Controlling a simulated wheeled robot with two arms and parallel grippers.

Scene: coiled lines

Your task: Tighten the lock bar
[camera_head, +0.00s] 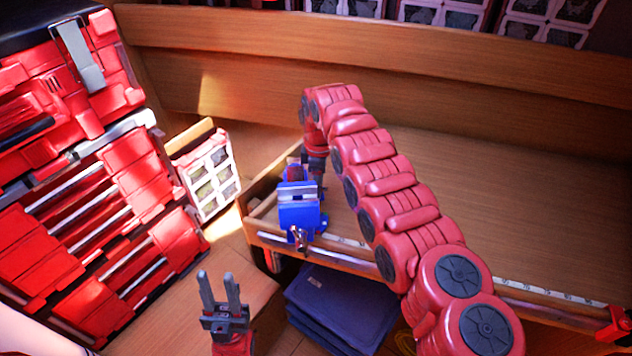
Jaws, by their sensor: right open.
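A blue vise (299,213) is fixed at the front left corner of the wooden workbench. A small metallic screw end (300,240), perhaps with the lock bar, shows at its front; the bar itself is too small to make out clearly. My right arm arches over the bench, and my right gripper (317,178) points down just behind the vise. It is open, its fingers are partly hidden, and I cannot tell whether it touches the vise. My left gripper (220,290) is low in front of the bench, pointing up, open and empty, well apart from the vise.
The wooden workbench (540,200) has a measuring strip on its front edge and a clear top right of my arm. A red tool cabinet (120,215) stands at left, with a white-framed crate (210,175) beside it. Dark blue stacked boxes (335,305) lie below the bench.

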